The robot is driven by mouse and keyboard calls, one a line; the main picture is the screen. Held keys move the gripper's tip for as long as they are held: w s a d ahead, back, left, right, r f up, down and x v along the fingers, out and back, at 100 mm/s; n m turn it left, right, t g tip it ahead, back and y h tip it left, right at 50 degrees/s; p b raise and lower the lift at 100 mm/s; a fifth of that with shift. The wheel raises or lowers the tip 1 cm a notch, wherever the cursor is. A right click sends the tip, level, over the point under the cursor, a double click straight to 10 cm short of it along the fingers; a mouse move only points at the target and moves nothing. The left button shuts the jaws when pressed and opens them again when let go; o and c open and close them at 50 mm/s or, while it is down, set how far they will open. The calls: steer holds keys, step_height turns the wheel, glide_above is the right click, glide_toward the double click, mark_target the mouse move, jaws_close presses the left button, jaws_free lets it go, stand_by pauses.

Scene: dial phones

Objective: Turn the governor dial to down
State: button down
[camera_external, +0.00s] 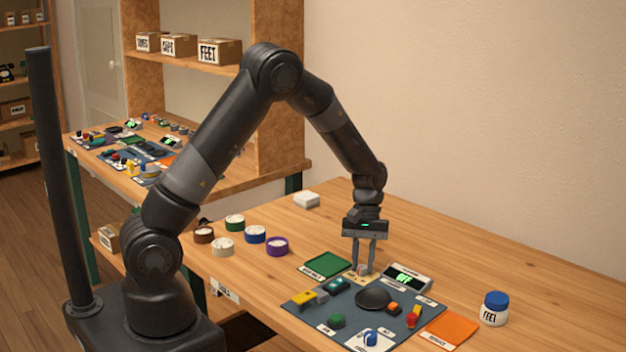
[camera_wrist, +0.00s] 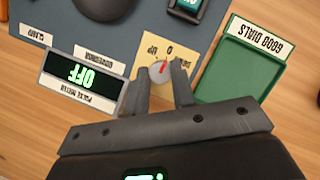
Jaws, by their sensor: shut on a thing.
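The governor dial (camera_wrist: 159,69) is a small pale round knob with a red mark, on a cream card (camera_wrist: 148,46) with upside-down lettering in the wrist view. One label on the card looks like UP; the rest is partly hidden. The mark slants toward the upper right in that view. My gripper (camera_wrist: 162,82) is shut on the dial, one finger on each side. In the external view, my gripper (camera_external: 363,269) points straight down at the back edge of the grey board, and its fingers mostly hide the dial.
A pulse meter (camera_external: 406,277) reading OFF stands right of my gripper. A green GOOD DIALS tray (camera_external: 325,265) lies to its left. The grey board (camera_external: 350,325) carries a black dome (camera_external: 373,299) and several coloured parts.

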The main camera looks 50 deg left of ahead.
steer(key=m+y, duration=0.1)
steer(key=m, duration=0.2)
steer(key=shift+d+m+g, duration=0.1)
steer(key=shift+m+g, duration=0.2)
steer(key=m+y, duration=0.2)
steer(key=m, duration=0.2)
steer(key=shift+d, duration=0.1)
steer(key=shift+m, duration=0.4)
steer(key=c, duration=1.2)
jaws_free()
steer(key=shift+w+r, duration=0.1)
